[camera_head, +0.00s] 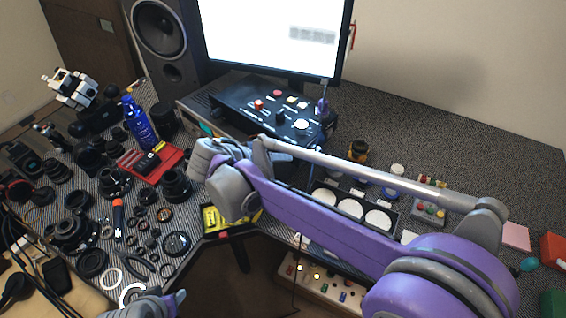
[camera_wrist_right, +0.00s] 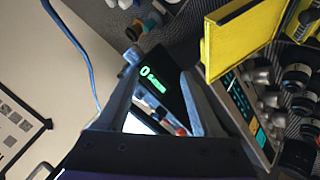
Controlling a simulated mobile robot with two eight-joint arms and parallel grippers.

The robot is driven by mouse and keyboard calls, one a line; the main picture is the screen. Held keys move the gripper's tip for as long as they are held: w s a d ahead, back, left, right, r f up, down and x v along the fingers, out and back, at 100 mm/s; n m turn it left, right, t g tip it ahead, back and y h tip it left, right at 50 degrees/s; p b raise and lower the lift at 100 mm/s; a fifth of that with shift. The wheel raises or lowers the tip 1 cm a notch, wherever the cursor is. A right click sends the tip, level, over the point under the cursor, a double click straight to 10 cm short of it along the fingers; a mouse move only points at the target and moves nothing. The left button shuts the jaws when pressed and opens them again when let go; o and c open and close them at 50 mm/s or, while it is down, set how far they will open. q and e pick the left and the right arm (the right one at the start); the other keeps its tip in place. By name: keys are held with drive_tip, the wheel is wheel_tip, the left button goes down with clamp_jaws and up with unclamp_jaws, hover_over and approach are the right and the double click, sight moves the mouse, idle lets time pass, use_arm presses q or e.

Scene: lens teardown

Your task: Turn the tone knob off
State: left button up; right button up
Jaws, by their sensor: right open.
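A black control box (camera_head: 262,108) with knobs and buttons stands below the monitor in the head view. Its top carries a red knob (camera_head: 259,104), a black knob (camera_head: 280,116) and a pale lit dial (camera_head: 301,124). I cannot read which one is the tone knob. My right gripper (camera_head: 278,150) is close to the front of this box. In the right wrist view its two fingers (camera_wrist_right: 160,68) are apart and empty, with a dark panel with a green display (camera_wrist_right: 152,80) beyond them. My left gripper (camera_head: 168,302) shows only partly at the bottom edge; its jaws are unclear.
The monitor (camera_head: 275,35) and speaker (camera_head: 165,35) stand behind. Many lens parts cover the left desk, with a blue bottle (camera_head: 138,122) and red tray (camera_head: 152,163). White discs (camera_head: 350,208) lie under my right arm. A yellow tray (camera_wrist_right: 240,40) shows in the wrist view.

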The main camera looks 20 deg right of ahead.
drive_tip(key=shift+s+d+r+y, duration=0.1)
drive_tip(key=shift+s+d+y, duration=0.4)
drive_tip(key=shift+s+d, duration=0.4)
drive_tip(key=shift+s+a, duration=0.1)
drive_tip(key=shift+a, duration=0.05)
drive_tip(key=s+d+f+n+y+p, duration=0.1)
drive_tip(key=s+f+y, duration=0.2)
drive_tip(key=s, duration=0.7)
drive_tip(key=s+d+f+n+y+p, duration=0.1)
drive_tip(key=s+d+f+y, duration=0.1)
drive_tip(key=s, duration=0.8)
drive_tip(key=f+y, duration=0.1)
drive_tip(key=y, duration=0.1)
drive_tip(key=shift+n+t+y+p, duration=0.3)
drive_tip(key=shift+n+y+p, duration=0.1)
drive_tip(key=shift+s+f, duration=0.1)
drive_tip(key=shift+c, duration=0.2)
